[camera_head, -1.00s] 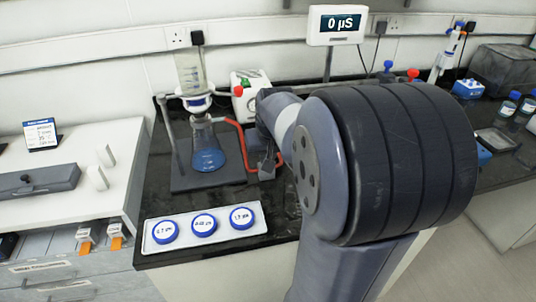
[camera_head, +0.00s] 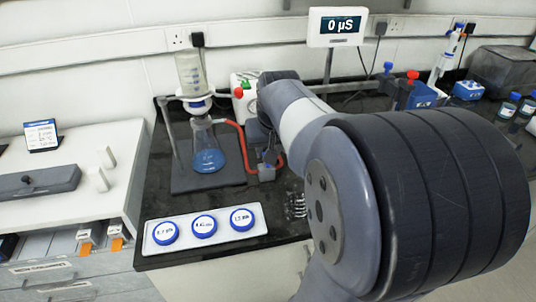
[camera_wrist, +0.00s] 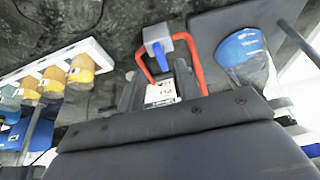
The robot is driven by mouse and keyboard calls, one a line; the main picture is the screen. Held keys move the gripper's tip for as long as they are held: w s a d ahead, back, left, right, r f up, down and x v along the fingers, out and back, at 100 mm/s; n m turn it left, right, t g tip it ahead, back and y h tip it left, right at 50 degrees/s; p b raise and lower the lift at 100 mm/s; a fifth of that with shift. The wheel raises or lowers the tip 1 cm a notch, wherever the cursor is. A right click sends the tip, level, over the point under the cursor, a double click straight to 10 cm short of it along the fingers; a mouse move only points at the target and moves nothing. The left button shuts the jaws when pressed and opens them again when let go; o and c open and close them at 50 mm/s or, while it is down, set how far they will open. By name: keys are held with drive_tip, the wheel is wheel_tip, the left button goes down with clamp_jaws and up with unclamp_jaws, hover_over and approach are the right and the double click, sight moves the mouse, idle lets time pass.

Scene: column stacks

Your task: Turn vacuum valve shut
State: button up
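The vacuum valve (camera_wrist: 155,35) is a small grey block with a blue lever (camera_wrist: 162,56), set in a red hose (camera_wrist: 193,62). In the head view the grey valve block (camera_head: 266,173) sits low on the dark bench, right of the flask stand. My gripper (camera_wrist: 157,72) is open, its two dark fingers apart on either side of the hose's middle. The valve lies just past the fingertips, and I see no clear contact. A small white label (camera_wrist: 161,92) shows between the fingers. In the head view my arm hides most of the gripper.
The flask with blue liquid (camera_head: 207,160) stands close left of the valve. A white tray (camera_head: 154,247) of blue-rimmed discs is in front. Yellow vials (camera_wrist: 53,80) in a white rack show in the wrist view.

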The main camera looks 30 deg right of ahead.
drive_tip(key=v, duration=0.6)
drive_tip(key=x, duration=1.1)
drive_tip(key=shift+s+r, duration=0.1)
drive_tip(key=shift+r, duration=0.05)
idle(0.4)
